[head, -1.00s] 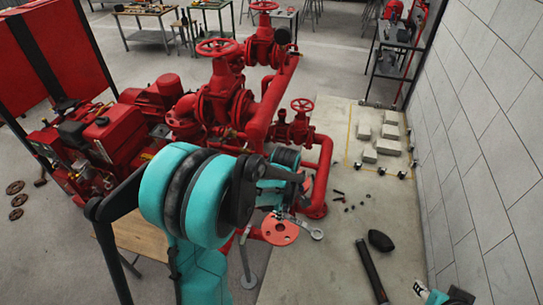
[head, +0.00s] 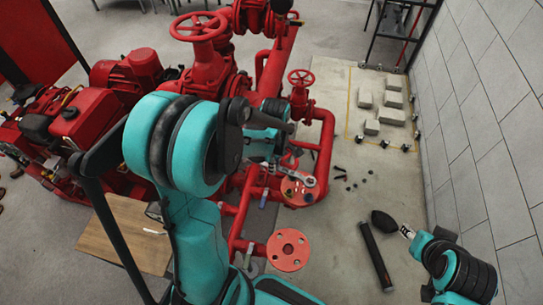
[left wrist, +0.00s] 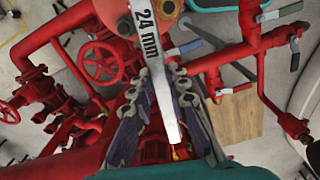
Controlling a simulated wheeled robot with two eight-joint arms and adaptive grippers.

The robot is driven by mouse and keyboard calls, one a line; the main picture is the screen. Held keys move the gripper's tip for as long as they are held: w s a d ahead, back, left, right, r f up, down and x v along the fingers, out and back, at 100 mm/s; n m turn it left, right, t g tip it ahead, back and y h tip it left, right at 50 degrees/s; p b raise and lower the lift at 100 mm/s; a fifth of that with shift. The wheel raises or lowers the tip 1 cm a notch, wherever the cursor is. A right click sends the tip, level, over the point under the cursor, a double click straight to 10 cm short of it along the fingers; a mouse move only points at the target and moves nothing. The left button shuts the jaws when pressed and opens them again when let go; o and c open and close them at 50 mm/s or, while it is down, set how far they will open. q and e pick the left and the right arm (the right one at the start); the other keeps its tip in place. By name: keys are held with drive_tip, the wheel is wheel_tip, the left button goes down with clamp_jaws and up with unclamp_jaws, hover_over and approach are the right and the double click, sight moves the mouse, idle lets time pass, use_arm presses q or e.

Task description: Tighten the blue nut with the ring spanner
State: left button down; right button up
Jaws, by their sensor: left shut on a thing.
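The ring spanner (head: 303,179) is silver, and its ring end shows at the red flange (head: 299,194) in the head view. Its shaft, marked "24 mm" (left wrist: 150,45), runs up the left wrist view between the fingers of my left gripper (left wrist: 163,95). That gripper (head: 288,163) is shut on the spanner, beside the red pipework. Small coloured spots show on the flange, but I cannot make out the blue nut for certain or whether the ring is around it. My right gripper (head: 407,232) is at the right, and its jaw state is unclear.
A second red flange disc (head: 288,250) with holes is nearer me. A black bar (head: 376,256) and a dark bulb-shaped object (head: 383,221) lie on the floor. A wooden tabletop (head: 125,235) is at left, pale blocks (head: 372,127) near the wall. Red pipes crowd the left arm.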

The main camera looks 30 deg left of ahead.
use_arm(q)
drive_tip(key=f+b, duration=0.1)
drive_tip(key=s+d+f+b, duration=0.1)
drive_tip(key=f+b, duration=0.2)
drive_tip(key=shift+s+d+f+b, duration=0.15)
drive_tip(key=shift+s+d+b, duration=0.05)
drive_tip(key=shift+b, duration=0.2)
use_arm(e)
drive_tip(key=f, duration=0.1)
drive_tip(key=s+d+f, duration=0.1)
drive_tip(key=f, duration=0.2)
drive_tip(key=shift+s+d+f, duration=0.2)
drive_tip(key=shift+s+f, duration=0.1)
drive_tip(key=shift+f, duration=0.1)
idle(0.3)
use_arm(q)
drive_tip(key=shift+f+b, duration=1.3)
drive_tip(key=shift+f, duration=0.1)
use_arm(e)
drive_tip(key=shift+f, duration=1.25)
